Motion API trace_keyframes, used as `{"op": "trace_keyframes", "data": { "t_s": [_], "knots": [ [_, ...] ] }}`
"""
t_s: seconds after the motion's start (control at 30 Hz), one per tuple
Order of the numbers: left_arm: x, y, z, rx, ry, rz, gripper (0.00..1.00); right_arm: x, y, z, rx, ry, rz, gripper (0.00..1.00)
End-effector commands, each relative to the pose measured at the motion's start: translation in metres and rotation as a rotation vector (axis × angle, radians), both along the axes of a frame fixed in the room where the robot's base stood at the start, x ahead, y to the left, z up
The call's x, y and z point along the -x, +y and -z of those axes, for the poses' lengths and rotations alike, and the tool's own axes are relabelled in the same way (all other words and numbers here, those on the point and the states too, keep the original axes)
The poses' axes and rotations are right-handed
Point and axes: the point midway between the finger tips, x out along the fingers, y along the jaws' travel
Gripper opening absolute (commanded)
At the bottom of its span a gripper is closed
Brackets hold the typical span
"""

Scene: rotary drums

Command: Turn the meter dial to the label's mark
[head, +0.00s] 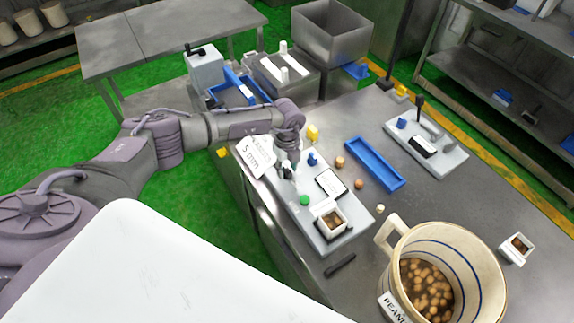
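A white label (257,154) reading "5 mm", with a smaller line above, stands at the far left end of a grey panel (318,236) on the workbench. My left arm reaches in from the left, and its gripper (288,165) points down over the panel's far end, just right of the label. The gripper covers what lies under it, so I cannot make out the meter dial or its setting. I cannot tell whether its fingers are open or shut, or touch anything. My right gripper is out of view.
The panel also carries a green button (304,200), a dark-framed plate (329,184) and a white cup of nuts (331,222). A blue tray (374,164) lies beside it. A large peanut bucket (465,262) stands at the front right. A second panel (427,145) lies behind.

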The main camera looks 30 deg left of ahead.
Motion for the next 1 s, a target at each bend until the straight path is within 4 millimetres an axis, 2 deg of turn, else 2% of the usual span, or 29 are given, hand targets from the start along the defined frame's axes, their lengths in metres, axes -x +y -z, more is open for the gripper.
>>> {"op": "trace_keyframes", "data": {
  "t_s": [0.23,0.47,0.77,1.0],
  "knots": [
    [0.0002,0.0000,0.0008,0.000,0.000,0.000,0.38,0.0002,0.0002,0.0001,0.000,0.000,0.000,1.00],
    [0.0002,0.0001,0.0005,0.001,0.001,0.000,0.00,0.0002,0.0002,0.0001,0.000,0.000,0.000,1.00],
    [0.0000,0.0001,0.0006,0.001,0.001,0.009,0.00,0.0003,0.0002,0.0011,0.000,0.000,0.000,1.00],
    [0.0000,0.0004,0.0020,0.000,0.000,0.089,0.00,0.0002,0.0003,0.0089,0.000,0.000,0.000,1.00]
  ]
}}
